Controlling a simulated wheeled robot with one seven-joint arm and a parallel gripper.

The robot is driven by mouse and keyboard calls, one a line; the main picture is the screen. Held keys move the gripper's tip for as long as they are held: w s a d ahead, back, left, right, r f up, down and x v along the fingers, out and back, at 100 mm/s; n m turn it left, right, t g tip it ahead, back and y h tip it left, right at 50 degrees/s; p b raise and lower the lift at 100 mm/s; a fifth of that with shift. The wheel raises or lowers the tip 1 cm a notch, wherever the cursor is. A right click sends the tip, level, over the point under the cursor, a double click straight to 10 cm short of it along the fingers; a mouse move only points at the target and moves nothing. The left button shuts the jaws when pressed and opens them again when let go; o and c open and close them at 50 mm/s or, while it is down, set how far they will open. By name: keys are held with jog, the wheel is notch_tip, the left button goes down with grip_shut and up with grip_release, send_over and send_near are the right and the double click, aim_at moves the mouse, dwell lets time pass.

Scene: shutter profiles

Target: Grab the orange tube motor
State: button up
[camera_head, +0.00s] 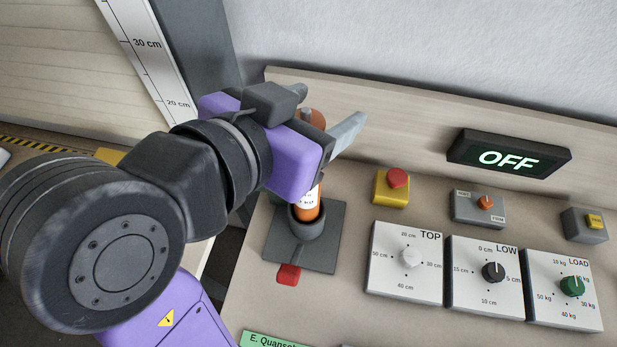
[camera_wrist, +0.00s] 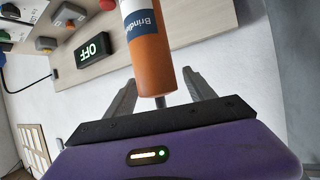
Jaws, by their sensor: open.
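The orange tube motor (camera_head: 306,211) stands upright in a dark round holder (camera_head: 306,226) on a grey square plate. A white label wraps its lower part, and my gripper hides much of its middle in the head view. In the wrist view the orange tube motor (camera_wrist: 153,62) shows its end with a dark pin pointing toward my gripper's palm. My gripper (camera_head: 328,118) is at the motor's upper part, fingers apart. In the wrist view my gripper (camera_wrist: 160,92) has one finger on each side of the motor's end. I cannot tell whether either finger touches it.
Right of the motor are a red button on a yellow box (camera_head: 391,188), a small switch box (camera_head: 479,208) and the TOP (camera_head: 405,262), LOW (camera_head: 488,273) and LOAD (camera_head: 566,289) dial panels. An OFF display (camera_head: 508,158) sits on the back board. A ruler (camera_head: 150,52) stands at upper left.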

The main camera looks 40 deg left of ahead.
jog(key=c, duration=1.4)
grip_shut()
jog(key=shift+r, duration=0.15)
